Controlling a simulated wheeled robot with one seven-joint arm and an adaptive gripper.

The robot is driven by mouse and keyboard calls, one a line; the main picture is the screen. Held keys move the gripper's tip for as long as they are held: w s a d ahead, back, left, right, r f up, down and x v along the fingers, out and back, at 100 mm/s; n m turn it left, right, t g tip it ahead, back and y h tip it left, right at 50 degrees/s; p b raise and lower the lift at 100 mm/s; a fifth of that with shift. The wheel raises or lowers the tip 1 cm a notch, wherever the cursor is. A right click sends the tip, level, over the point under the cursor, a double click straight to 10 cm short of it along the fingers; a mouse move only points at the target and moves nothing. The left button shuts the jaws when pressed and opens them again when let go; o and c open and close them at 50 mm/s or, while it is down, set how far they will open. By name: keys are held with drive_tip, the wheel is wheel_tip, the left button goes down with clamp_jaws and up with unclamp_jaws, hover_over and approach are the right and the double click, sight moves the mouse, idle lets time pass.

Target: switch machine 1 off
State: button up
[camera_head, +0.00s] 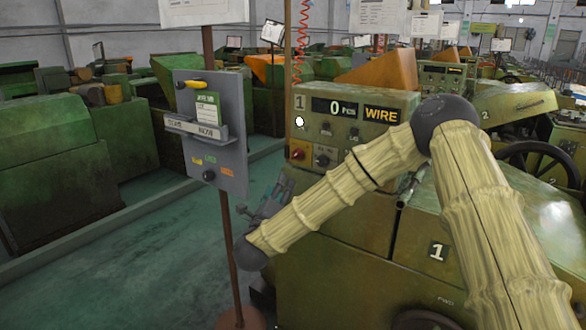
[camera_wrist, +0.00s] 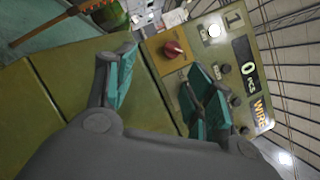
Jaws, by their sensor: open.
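Machine 1's control panel (camera_head: 375,127) carries a "1" label, a display reading "0 Pcs" and a yellow WIRE label. A white lamp (camera_head: 299,121) looks lit at its left; it also shows in the wrist view (camera_wrist: 213,31). A red rotary knob (camera_head: 298,154) sits on a yellow plate at the panel's lower left. In the wrist view the red knob (camera_wrist: 173,49) appears beyond and between the fingertips, apart from them. My gripper (camera_head: 281,181) is open and empty, just below and left of the panel. Its teal fingers (camera_wrist: 160,64) frame the knob in the wrist view.
A grey board on a pole (camera_head: 212,130) stands close left of my gripper. Small dark knobs (camera_head: 326,156) sit right of the red knob. Machine 1's green body (camera_head: 335,275) lies below my arm. Green floor (camera_head: 140,235) is open at left.

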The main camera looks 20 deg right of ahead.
sight(295, 157)
drive_tip(key=shift+m+h, duration=0.7)
drive_tip(key=shift+m, duration=0.1)
drive_tip(key=x, duration=0.4)
drive_tip(key=p+x, duration=0.1)
drive_tip(key=x, duration=0.3)
drive_tip(key=r+p+x, duration=0.1)
drive_tip(key=x, duration=0.3)
drive_tip(key=shift+s+d+r, duration=0.1)
drive_tip(key=shift+s+d, duration=0.05)
drive_tip(key=shift+s, duration=0.25)
